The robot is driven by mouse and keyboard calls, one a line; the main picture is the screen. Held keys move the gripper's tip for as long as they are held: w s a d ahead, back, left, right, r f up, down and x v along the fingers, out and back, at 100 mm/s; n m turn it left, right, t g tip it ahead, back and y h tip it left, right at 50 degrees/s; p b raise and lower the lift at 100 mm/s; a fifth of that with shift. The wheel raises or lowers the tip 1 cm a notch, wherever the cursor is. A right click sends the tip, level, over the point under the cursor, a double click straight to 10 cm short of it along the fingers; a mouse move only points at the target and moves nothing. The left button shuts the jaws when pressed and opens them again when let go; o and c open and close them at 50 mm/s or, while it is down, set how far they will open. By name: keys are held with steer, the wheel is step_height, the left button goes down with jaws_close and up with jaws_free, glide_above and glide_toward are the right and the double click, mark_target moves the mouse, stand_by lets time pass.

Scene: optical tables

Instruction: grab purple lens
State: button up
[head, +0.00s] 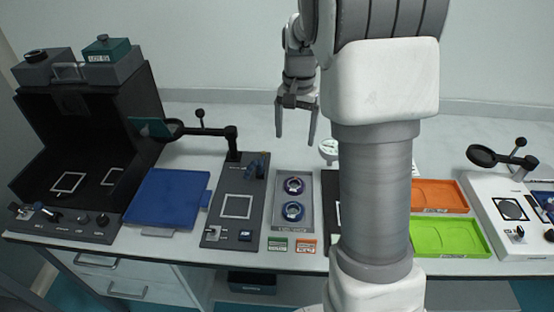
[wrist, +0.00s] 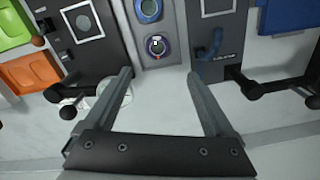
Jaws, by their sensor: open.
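The purple lens (head: 294,185) is a small dark ring with a purple rim, lying in the upper place of a grey holder (head: 276,205) on the table. A blue-rimmed lens (head: 293,211) lies in the lower place, nearer the front edge. My gripper (head: 296,140) is open and empty, pointing down above the back of the table, behind the holder. In the wrist view the purple lens (wrist: 157,46) shows just beyond the gap between the fingertips (wrist: 158,74), apart from both. The blue lens (wrist: 149,10) is cut by the top edge.
A dark panel with a white square (head: 237,206) and an arm-mounted magnifier (head: 205,131) stands left of the holder. Left of it are a blue tray (head: 168,200) and a black instrument. Orange (head: 438,195) and green (head: 447,238) trays lie right. Two small labelled blocks sit in front.

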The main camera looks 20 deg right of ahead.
mark_target(294, 185)
steer(key=f+b, duration=0.1)
steer(key=f, duration=0.5)
steer(key=f+b, duration=0.1)
steer(key=f, duration=0.5)
steer(key=f+b, duration=0.1)
steer(key=f, duration=0.6)
steer(key=shift+w+d, duration=0.35)
steer(key=shift+d, duration=0.05)
steer(key=shift+r, duration=0.15)
steer(key=c, duration=1.2)
